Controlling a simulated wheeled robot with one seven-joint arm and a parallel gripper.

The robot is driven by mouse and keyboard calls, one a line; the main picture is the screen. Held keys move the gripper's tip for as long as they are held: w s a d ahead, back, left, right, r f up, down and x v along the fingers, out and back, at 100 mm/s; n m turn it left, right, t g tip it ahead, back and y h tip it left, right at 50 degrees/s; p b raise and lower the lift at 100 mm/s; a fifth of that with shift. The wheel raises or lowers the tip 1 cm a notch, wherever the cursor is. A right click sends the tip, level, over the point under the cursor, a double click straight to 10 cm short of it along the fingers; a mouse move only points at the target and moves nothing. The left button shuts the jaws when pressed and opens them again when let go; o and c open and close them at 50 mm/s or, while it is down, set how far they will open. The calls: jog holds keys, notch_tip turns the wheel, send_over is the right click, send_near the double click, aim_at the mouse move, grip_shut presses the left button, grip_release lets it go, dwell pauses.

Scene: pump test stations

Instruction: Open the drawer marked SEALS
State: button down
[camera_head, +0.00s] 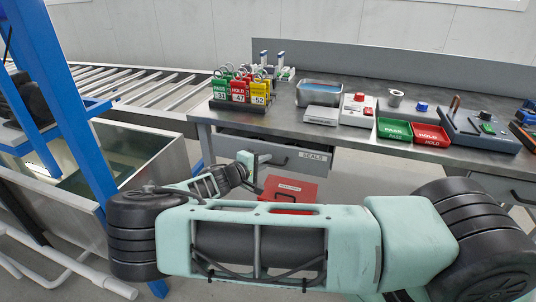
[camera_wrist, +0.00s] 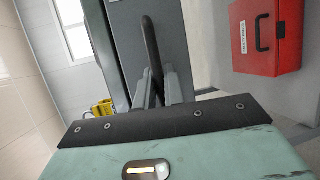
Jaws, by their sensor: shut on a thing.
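The drawer marked SEALS (camera_head: 312,156) is a grey front under the left part of the workbench, with its white label at the right. A dark band shows above its front; I cannot tell surely whether it stands a little open. My gripper (camera_head: 257,161) is at the drawer front, left of the label. In the wrist view the two fingers of my gripper (camera_wrist: 155,88) are closed on the dark bar handle (camera_wrist: 150,40) of the grey drawer front.
A red box (camera_head: 290,187) with a black handle is below the drawer; it also shows in the wrist view (camera_wrist: 266,36). The workbench (camera_head: 345,93) carries a metal tray, green and red trays and devices. A blue frame (camera_head: 68,105) and roller conveyor (camera_head: 150,92) stand left.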

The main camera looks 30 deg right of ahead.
jog(key=s+a+p, duration=0.2)
jog(key=s+a, duration=1.3)
jog(key=a, duration=0.4)
jog(key=shift+a, duration=0.2)
jog(key=c, duration=1.5)
grip_release()
jog(key=b+v, duration=0.1)
jog(key=v, duration=1.6)
jog(key=shift+a, duration=0.25)
jog(key=shift+s, duration=0.15)
